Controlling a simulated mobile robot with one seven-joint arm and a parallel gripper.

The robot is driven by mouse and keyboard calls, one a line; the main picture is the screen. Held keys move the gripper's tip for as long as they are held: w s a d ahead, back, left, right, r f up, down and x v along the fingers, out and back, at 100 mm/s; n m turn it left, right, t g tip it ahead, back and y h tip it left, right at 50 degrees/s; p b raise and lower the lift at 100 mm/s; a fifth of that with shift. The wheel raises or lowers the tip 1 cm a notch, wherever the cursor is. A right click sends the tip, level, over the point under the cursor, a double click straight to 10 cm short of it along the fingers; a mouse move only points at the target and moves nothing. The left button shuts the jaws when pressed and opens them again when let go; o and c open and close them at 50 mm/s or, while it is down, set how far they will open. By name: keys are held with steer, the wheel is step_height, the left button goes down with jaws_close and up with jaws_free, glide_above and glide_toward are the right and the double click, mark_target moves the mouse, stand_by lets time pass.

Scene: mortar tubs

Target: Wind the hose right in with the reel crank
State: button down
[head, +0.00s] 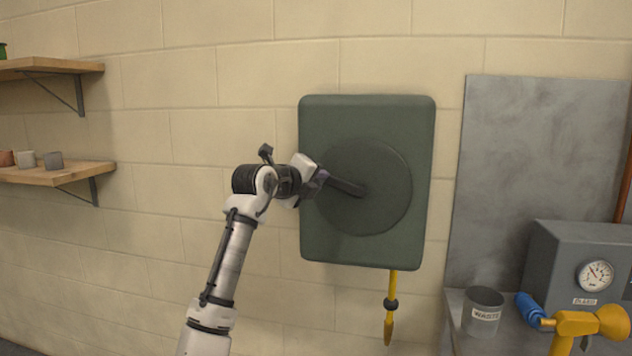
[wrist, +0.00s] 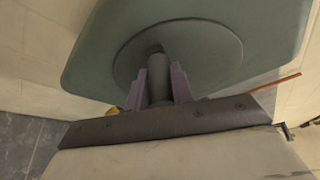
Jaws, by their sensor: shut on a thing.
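The hose reel (head: 418,130) is a dark green rounded box on the block wall, with a round disc on its front. Its dark crank (head: 346,186) reaches from the disc's middle out to the left. My gripper (head: 318,178) is at the crank's left end, shut on it. In the wrist view the crank (wrist: 158,75) stands between the two purple-grey fingers of my gripper (wrist: 160,85). The yellow hose (head: 392,284) hangs a short way below the box, with a dark collar and a yellow nozzle (head: 389,328) at its end. The grip's far side is hidden.
At right are a grey metal panel (head: 505,170), a waste cup (head: 484,310), a grey box with a gauge (head: 560,250) and a yellow tool with a blue end (head: 575,322). Shelves (head: 50,176) with small cups are at far left.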

steer(key=c, duration=1.2)
jaws_free()
steer(key=shift+d, duration=0.1)
steer(key=shift+s, duration=0.1)
steer(key=shift+s+a, duration=0.25)
steer(key=shift+a, duration=0.05)
steer(key=b+v, duration=0.4)
steer(key=v, duration=0.9)
steer(key=shift+r, duration=0.15)
